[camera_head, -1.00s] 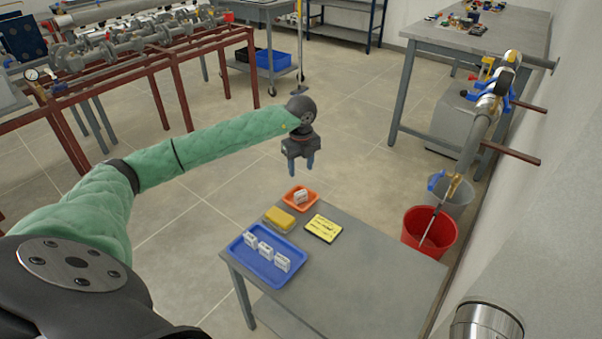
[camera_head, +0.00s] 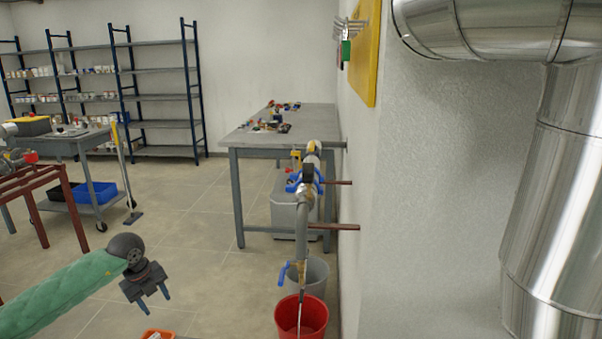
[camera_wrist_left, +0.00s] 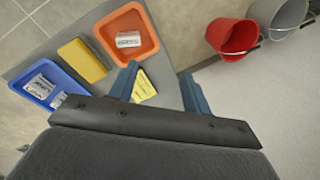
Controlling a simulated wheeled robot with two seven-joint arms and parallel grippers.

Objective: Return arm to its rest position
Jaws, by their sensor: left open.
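My left arm, in a green sleeve (camera_head: 65,295), reaches in from the lower left of the head view. Its gripper (camera_head: 154,303) is open and empty, pointing down in the air. In the left wrist view the two blue fingers (camera_wrist_left: 158,88) stand apart with nothing held between them. Below them is the grey table (camera_wrist_left: 170,92) with an orange tray (camera_wrist_left: 113,57) holding a white block (camera_wrist_left: 128,39). My right gripper is not in view.
A blue tray (camera_wrist_left: 72,83) with white blocks and a yellow sponge-like block (camera_wrist_left: 84,60) are on the table. A red bucket (camera_head: 302,318) and a grey bucket (camera_head: 316,276) stand by the wall under a pipe (camera_head: 301,235). A workbench (camera_head: 270,140) stands behind.

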